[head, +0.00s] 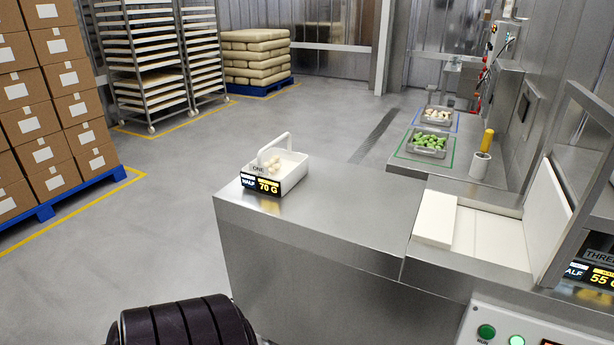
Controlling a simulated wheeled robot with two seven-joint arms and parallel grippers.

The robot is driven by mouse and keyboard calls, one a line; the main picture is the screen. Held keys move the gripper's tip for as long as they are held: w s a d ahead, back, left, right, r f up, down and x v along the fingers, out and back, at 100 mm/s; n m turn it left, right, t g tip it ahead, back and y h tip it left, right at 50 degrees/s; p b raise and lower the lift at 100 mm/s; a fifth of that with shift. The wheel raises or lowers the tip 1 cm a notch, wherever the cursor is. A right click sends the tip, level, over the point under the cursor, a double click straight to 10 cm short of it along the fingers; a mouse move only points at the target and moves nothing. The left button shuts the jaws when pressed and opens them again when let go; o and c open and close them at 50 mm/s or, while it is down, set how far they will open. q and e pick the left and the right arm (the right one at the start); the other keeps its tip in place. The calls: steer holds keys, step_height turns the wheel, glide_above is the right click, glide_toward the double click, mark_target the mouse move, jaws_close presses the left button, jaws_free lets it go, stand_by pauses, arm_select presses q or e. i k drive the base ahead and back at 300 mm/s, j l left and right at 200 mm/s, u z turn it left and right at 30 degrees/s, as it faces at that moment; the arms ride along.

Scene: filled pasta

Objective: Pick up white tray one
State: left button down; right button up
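White tray one (296,172) stands upright on the far left corner of the steel counter (335,222). It has a raised white handle arching over it and the word ONE on its front. Several small pale pieces (275,163) lie inside. Neither of my grippers shows in the head view. A black ribbed part, apparently of my own arm, shows at the bottom left, well short of the tray.
A machine with white panels (483,232) stands right of the tray. A second display (590,275) reads 55 G. Trays of green pieces (429,143) and pale pieces (436,116) sit on a farther counter. Stacked boxes (45,95) and racks (148,60) stand left. Counter right of the tray is clear.

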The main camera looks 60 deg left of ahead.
mark_target(274, 171)
steer(key=u, duration=2.1)
steer(key=i+j+z, duration=0.1)
steer(key=i+j, duration=0.2)
steer(key=i+j+z, duration=0.1)
steer(key=i+j, duration=0.2)
steer(key=i+j+z, duration=0.1)
steer(key=i+j, duration=0.15)
steer(key=j, duration=0.25)
